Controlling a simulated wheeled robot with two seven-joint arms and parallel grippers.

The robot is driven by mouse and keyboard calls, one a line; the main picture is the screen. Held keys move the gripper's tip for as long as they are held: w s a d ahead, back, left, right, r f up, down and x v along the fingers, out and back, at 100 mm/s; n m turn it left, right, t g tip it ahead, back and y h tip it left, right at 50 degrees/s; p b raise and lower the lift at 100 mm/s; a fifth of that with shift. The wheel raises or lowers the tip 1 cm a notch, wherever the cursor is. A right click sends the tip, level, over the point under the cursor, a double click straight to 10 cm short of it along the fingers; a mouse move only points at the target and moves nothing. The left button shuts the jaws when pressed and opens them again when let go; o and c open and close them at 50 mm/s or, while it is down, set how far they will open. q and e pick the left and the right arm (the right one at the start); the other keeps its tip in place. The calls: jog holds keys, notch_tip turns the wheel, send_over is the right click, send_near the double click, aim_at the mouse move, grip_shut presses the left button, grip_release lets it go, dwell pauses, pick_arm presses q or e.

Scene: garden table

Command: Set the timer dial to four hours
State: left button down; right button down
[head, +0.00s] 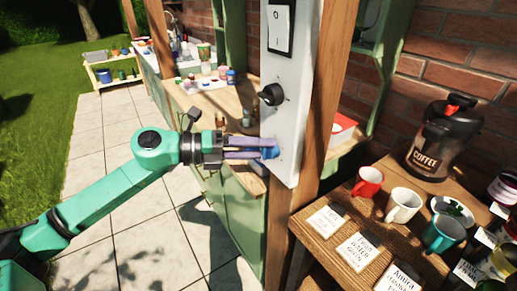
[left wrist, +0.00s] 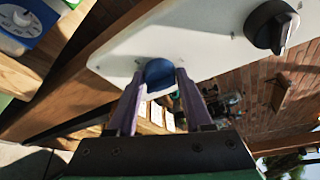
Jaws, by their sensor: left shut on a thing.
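A white panel (head: 289,110) is fixed to a wooden post. Low on it is a small blue dial (head: 271,153), which also shows in the left wrist view (left wrist: 160,75). My left gripper (head: 262,153) reaches in from the left and is shut on the blue dial, one finger on either side of it. The fingers hide much of the dial, and I cannot read its setting or any marks. Above it on the panel is a black knob (head: 271,95), seen in the left wrist view (left wrist: 272,26) with its pointer. My right gripper is not in view.
A black and white rocker switch (head: 281,28) sits at the panel's top. To the right, a wooden table bears mugs (head: 403,205), cards (head: 363,251) and a coffee jug (head: 443,138). A potting bench (head: 233,97) stands behind my left gripper. Paving at left is clear.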

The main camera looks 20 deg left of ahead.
pick_arm(q)
jog(key=shift+f, duration=0.2)
jog(key=shift+c, duration=1.6)
grip_release()
jog(key=shift+r, duration=0.1)
jog(key=b+v, duration=0.7)
jog(key=v, duration=0.7)
jog(key=shift+s+a+b, duration=0.2)
jog(key=shift+b, duration=0.2)
